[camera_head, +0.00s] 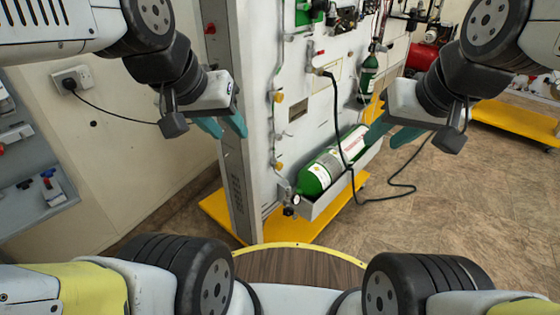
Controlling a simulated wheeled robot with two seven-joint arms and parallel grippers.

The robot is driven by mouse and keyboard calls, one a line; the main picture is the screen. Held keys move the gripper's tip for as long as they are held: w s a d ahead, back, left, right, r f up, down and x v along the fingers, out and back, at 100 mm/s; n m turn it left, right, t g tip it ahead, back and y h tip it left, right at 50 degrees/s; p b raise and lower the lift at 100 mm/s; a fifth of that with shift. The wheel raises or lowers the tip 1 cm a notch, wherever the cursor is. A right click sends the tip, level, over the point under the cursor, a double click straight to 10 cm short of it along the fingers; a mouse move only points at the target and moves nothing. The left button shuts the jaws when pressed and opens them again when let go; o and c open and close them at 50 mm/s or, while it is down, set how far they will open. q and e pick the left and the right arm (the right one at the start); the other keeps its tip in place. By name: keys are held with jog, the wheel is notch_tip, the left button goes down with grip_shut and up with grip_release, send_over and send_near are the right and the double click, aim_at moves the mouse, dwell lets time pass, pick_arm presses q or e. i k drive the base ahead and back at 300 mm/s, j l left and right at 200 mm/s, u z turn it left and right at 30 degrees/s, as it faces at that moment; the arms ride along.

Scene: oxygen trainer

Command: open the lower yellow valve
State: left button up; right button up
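The lower yellow valve (278,165) is a small yellow knob on a thin vertical pipe, on the near part of the pale trainer panel (305,130). An upper yellow valve (278,97) sits above it on the same pipe. The lower valve is too small to tell its turn position. My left gripper (232,135) has teal fingers apart and empty, left of and above the lower valve, by the panel's near edge. My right gripper (380,145) also has teal fingers apart and empty, well to the right, in front of the green cylinder's far end. Neither gripper touches the valve.
A green and white cylinder (325,172) lies in a tray at the panel's foot, with a gauge (296,199) at its near end. A black hose (340,120) hangs from the panel to the floor. The yellow base (300,232) juts out below. A wall socket (72,80) is at left.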

aim_at(279, 166)
jog(key=u, duration=1.8)
jog(key=l+u, duration=0.4)
jog(key=k+l+u, duration=0.1)
jog(key=l+u, duration=0.3)
jog(key=k+l+u, duration=0.1)
jog(key=l+u, duration=0.3)
jog(key=k+l, duration=0.15)
jog(key=l, duration=0.25)
jog(key=k+l, duration=0.2)
jog(key=l, duration=0.15)
jog(key=k+l, duration=0.15)
jog(key=l, duration=0.25)
jog(key=k+l, duration=0.2)
jog(key=l, duration=0.2)
jog(key=k+l, duration=0.15)
jog(key=l, duration=0.2)
jog(key=k+l, duration=0.2)
jog(key=l, duration=0.2)
jog(key=k+l, duration=0.15)
jog(key=l, duration=0.25)
jog(key=k+l, duration=0.2)
jog(key=l, duration=0.15)
